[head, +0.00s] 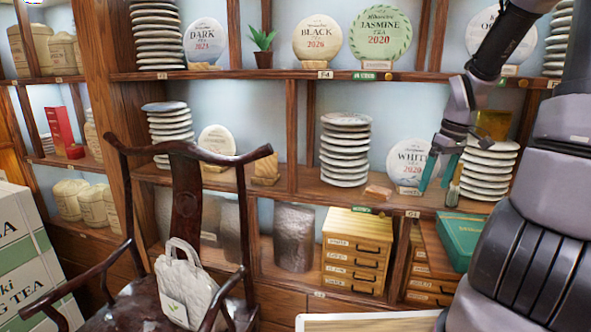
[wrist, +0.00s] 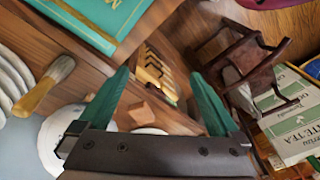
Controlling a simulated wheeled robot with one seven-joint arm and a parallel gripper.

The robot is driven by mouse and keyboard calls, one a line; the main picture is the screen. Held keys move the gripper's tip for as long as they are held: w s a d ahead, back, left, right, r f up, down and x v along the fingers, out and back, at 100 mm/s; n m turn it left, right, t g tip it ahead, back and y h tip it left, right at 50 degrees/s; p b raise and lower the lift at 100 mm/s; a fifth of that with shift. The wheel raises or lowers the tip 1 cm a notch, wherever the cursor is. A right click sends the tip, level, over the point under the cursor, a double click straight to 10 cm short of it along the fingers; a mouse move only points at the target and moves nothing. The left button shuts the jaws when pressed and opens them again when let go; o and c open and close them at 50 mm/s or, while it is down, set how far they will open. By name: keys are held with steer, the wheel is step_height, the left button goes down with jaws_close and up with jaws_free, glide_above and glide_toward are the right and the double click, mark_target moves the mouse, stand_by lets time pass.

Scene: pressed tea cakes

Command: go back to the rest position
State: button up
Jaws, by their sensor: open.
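My gripper (head: 438,178) is in the right part of the head view, in front of the middle shelf between the white tea cake (head: 407,162) and a stack of wrapped cakes (head: 487,170). Its two teal fingers point down. In the wrist view my gripper (wrist: 159,78) shows its fingers wide apart with nothing held between them. A small wooden block (wrist: 143,112) shows in the gap, beyond the fingers. The fingers cover part of the white tea cake's right side in the head view.
A brush (wrist: 48,88) is close to the fingers. A teal box (head: 460,240) lies on the lower shelf below the gripper. Another cake stack (head: 345,150) stands left. A dark wooden chair (head: 187,205) with a bag (head: 185,283) stands before the shelves.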

steer(key=s+a+r+m+t, duration=0.2)
steer(key=s+a+r+m, duration=0.1)
steer(key=s+r, duration=0.2)
steer(key=s+a+r+m+t, duration=0.2)
steer(key=s+a+r+m, duration=0.1)
steer(key=r, duration=0.5)
steer(key=s+a+r+m+t, duration=0.2)
steer(key=s+a+r, duration=0.3)
steer(key=s+r, duration=0.1)
steer(key=shift+s+a+r+m, duration=0.25)
steer(key=shift+s+r+m, duration=0.15)
steer(key=shift+s+a+r+y, duration=0.1)
steer(key=shift+s+r+y, duration=0.05)
steer(key=shift+s+y, duration=0.2)
steer(key=shift+w, duration=0.1)
